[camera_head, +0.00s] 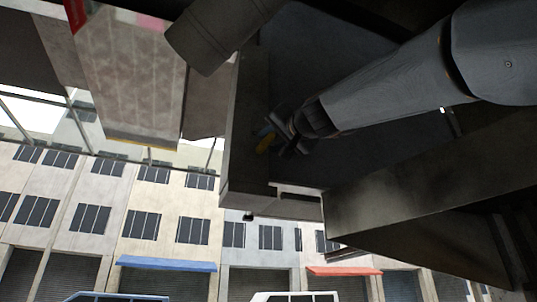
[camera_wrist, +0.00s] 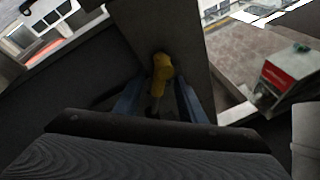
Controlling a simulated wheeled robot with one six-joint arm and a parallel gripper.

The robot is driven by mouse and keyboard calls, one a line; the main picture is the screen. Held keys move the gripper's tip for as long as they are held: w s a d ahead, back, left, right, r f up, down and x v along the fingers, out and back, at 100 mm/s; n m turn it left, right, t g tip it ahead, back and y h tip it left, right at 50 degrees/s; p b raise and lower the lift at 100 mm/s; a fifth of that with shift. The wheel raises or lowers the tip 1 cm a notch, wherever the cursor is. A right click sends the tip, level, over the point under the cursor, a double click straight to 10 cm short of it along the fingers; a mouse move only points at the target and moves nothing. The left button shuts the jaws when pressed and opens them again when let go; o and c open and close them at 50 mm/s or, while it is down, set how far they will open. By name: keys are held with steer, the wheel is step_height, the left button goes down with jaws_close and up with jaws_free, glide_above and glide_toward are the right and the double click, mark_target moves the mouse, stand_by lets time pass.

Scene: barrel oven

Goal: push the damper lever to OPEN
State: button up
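The damper lever shows in the wrist view as a yellow handle (camera_wrist: 162,72) against a dark grey upright post or panel, its knobbed end toward the top. No OPEN marking is readable.
A dark metal beam (camera_head: 240,125) stands close to the gripper in the head view, with a dark block (camera_head: 420,180) below my arm. A grey box with a red panel (camera_wrist: 287,80) is at the right of the wrist view. Buildings (camera_head: 140,215) stand far behind.

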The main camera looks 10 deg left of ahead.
steer(key=shift+w+a+r, duration=0.15)
steer(key=shift+w+a, duration=0.2)
steer(key=shift+w, duration=0.2)
jaws_close()
